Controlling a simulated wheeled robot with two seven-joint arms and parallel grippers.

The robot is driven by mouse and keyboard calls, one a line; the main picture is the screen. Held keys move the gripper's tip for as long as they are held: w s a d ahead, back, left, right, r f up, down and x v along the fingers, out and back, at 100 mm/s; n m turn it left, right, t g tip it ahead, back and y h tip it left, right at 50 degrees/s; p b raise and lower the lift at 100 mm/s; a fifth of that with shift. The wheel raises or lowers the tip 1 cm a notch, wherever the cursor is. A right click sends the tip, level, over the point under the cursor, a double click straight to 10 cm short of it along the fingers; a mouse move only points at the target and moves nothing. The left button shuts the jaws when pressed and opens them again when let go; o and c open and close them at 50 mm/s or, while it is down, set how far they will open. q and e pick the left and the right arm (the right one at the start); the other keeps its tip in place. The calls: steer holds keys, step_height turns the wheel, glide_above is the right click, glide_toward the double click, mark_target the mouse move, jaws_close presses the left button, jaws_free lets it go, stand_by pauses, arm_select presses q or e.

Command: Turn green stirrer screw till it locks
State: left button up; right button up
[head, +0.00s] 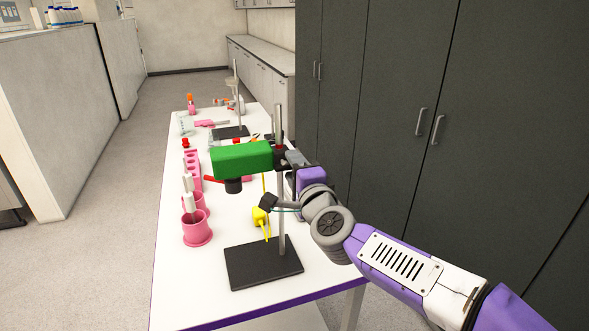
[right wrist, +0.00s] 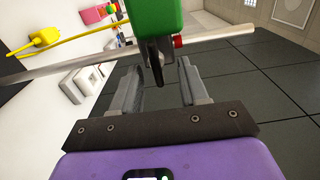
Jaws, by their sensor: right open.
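The green stirrer (head: 240,158) is mounted high on a metal stand pole (head: 280,215) above a black base plate (head: 262,264). In the right wrist view its green body (right wrist: 155,20) is at the top centre. A dark, flat, wing-like screw (right wrist: 154,66) shows below the green body, between the finger tips. My right gripper (head: 292,160) is behind the stirrer, by the pole. In the wrist view my right gripper (right wrist: 160,68) is open, with a finger on each side of the dark screw and gaps visible. My left gripper is not in view.
A yellow plug with cable (head: 261,216) hangs by the pole. Pink cups (head: 197,230) and a pink rack (head: 192,166) stand on the white table's left side. A second stand (head: 231,132) is farther back. Dark cabinets (head: 430,120) line the right.

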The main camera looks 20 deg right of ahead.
steer(key=shift+s, duration=0.1)
steer(key=s, duration=0.7)
steer(key=shift+s+p, duration=0.2)
steer(key=shift+p, duration=0.2)
steer(key=shift+d, duration=0.1)
